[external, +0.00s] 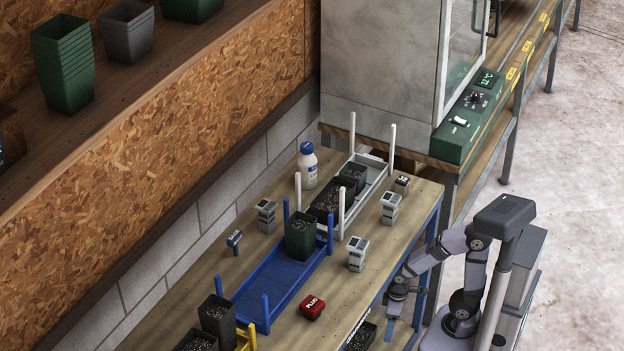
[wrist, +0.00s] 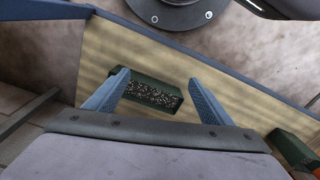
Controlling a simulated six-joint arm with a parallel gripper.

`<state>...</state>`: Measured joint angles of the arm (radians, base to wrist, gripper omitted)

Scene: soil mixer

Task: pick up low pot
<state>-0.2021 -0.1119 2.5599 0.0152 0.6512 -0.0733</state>
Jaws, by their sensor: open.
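The low pot (external: 361,338) is dark green and holds dark soil with pale specks. It sits at the bottom of the external view, near the table's front edge and partly cut by the frame. In the wrist view the low pot (wrist: 146,93) lies ahead of and between my two blue fingers. My gripper (external: 390,330) is open and empty, just right of the pot in the external view. In the wrist view my gripper (wrist: 158,77) has its fingers spread wide. Contact with the pot cannot be told.
A blue tray (external: 277,283) holds a taller green pot (external: 300,238). A white tray (external: 375,163) holds black pots (external: 326,202). A red PLUG block (external: 312,307) lies left of my arm. Black pots (external: 216,314) stand by a yellow tray (external: 246,338). Another green object (wrist: 291,149) shows in the wrist view.

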